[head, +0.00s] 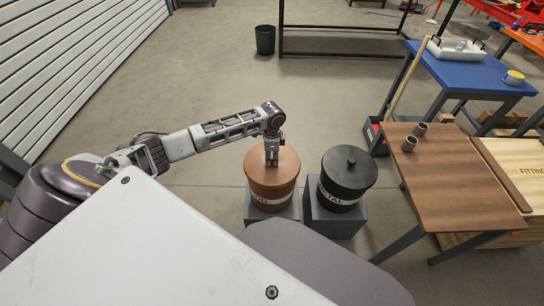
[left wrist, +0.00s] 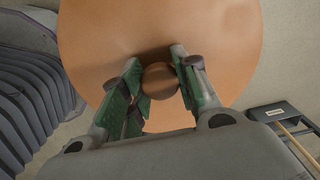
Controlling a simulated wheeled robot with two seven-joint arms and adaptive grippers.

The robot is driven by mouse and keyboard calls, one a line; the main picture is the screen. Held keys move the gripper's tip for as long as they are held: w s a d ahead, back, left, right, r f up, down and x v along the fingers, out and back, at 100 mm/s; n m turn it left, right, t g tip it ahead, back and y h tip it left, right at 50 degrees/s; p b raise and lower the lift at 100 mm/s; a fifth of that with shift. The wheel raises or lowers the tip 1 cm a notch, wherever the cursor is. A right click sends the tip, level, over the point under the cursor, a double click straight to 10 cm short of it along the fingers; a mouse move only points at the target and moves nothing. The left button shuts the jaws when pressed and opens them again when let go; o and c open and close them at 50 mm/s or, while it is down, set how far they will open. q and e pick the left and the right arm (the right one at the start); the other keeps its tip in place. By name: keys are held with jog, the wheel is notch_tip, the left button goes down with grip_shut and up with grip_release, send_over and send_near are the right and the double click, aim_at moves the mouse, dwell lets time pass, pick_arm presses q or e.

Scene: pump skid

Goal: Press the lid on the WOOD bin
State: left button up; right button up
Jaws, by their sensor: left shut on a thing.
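The WOOD bin (head: 283,196) is a round orange-brown bin with a white label band, partly readable, on a grey block. Its orange-brown lid (head: 287,163) lies over the top; whether it is fully seated I cannot tell. The lid also fills much of the left wrist view (left wrist: 230,30). My left gripper (head: 271,160) points down at the middle of the lid. In the left wrist view, its green-padded fingers (left wrist: 157,75) are shut on the round brown lid knob (left wrist: 160,81). My right gripper is not in view.
A black METAL bin (head: 339,191) with its knobbed lid on stands close to the right on another grey block (head: 334,222). A wooden table (head: 455,180) with two grey cups is further right, and a blue table (head: 470,72) behind it.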

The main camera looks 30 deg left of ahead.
pick_arm(q)
jog(key=p, duration=0.4)
jog(key=shift+f, duration=0.1)
dwell(4.8)
jog(key=o, duration=1.2)
jog(key=shift+o, duration=0.4)
jog(key=o, duration=0.4)
jog(key=shift+r+p, duration=3.45)
jog(key=shift+p, duration=0.6)
